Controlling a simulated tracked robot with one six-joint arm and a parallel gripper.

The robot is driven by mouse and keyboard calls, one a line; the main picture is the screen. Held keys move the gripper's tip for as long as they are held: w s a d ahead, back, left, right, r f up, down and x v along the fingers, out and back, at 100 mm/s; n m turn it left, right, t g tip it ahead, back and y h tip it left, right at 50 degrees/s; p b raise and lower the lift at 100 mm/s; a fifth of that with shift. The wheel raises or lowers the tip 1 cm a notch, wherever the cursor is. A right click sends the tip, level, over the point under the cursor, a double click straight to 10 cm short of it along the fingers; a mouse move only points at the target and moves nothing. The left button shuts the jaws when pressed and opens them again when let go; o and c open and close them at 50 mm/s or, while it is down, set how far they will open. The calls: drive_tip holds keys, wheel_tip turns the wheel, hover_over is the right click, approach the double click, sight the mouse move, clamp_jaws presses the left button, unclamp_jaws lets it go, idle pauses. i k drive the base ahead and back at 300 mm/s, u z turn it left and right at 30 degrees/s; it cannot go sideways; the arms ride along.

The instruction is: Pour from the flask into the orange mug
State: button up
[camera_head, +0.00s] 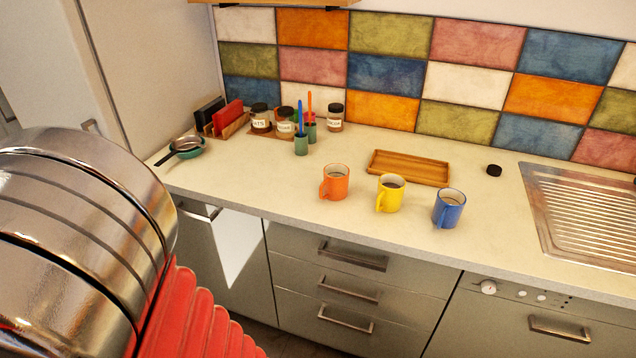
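The orange mug (335,182) stands upright on the counter (300,225), leftmost of three mugs, its handle toward the left. Its inside is partly visible, and I cannot tell whether it holds anything. No flask can be clearly made out on the counter. A large shiny metal cylinder with a red ribbed part fills the lower left foreground, very close to the camera. I cannot tell whether it is part of my arm or something held. My gripper's fingers do not show.
A yellow mug (390,194) and a blue mug (449,209) stand right of the orange one. Behind are a wooden tray (408,168) and a small black object (494,170). Jars (261,119), a green cup (301,145) and a pan (187,148) stand left. A sink drainer (590,215) lies right.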

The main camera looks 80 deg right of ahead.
sight(335, 184)
drive_tip(key=k, duration=0.5)
drive_tip(key=z, duration=1.45)
drive_tip(key=k, duration=0.35)
drive_tip(key=u, duration=1.35)
drive_tip(key=i, duration=0.1)
drive_tip(key=z, duration=2.05)
